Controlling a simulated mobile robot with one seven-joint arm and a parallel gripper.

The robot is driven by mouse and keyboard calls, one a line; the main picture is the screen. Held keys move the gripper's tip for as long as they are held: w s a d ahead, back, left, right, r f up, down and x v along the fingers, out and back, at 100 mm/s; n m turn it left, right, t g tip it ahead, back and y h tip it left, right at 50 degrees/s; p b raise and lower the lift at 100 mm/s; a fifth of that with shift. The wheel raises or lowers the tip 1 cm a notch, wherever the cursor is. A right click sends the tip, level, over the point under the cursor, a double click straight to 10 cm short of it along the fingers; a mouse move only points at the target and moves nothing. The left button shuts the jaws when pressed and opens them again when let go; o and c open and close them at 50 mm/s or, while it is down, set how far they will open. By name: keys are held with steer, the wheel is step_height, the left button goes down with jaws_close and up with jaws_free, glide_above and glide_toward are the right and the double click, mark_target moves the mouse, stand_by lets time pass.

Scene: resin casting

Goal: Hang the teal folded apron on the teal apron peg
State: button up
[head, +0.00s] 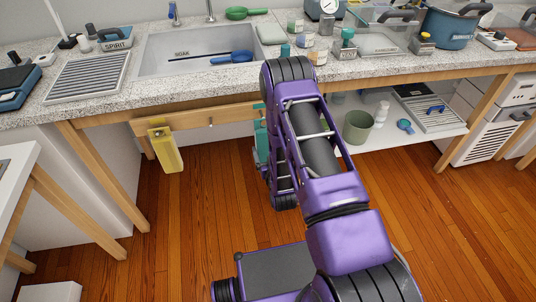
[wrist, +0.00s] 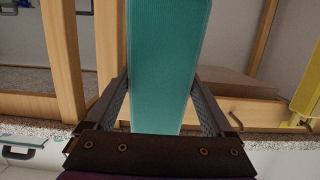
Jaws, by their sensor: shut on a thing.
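The teal folded apron (wrist: 165,60) fills the middle of the wrist view as a long ribbed teal strip. My gripper (wrist: 160,85) is shut on it, with one finger along each side. In the head view, part of the apron (head: 261,142) shows just left of my purple arm, in front of the counter and near the right part of the wooden peg rail (head: 190,121). My arm hides the gripper there. A small teal bit shows at the rail above the apron; I cannot tell whether it is the teal peg. No contact between apron and peg can be made out.
A yellow apron (head: 166,150) hangs at the rail's left end; it also shows in the wrist view (wrist: 308,92). The speckled counter (head: 110,110) with a sink (head: 160,62) is above. Right of my arm, a low shelf (head: 445,128) holds a grey-green bin (head: 358,127).

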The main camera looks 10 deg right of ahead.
steer(key=shift+r+x, duration=0.15)
steer(key=shift+x, duration=0.65)
steer(key=shift+r+x, duration=0.2)
steer(key=shift+x, duration=0.55)
steer(key=shift+w+f, duration=0.55)
steer(key=shift+w, duration=0.15)
steer(key=o, duration=1.2)
steer(key=shift+o, duration=0.2)
steer(key=shift+s, duration=0.1)
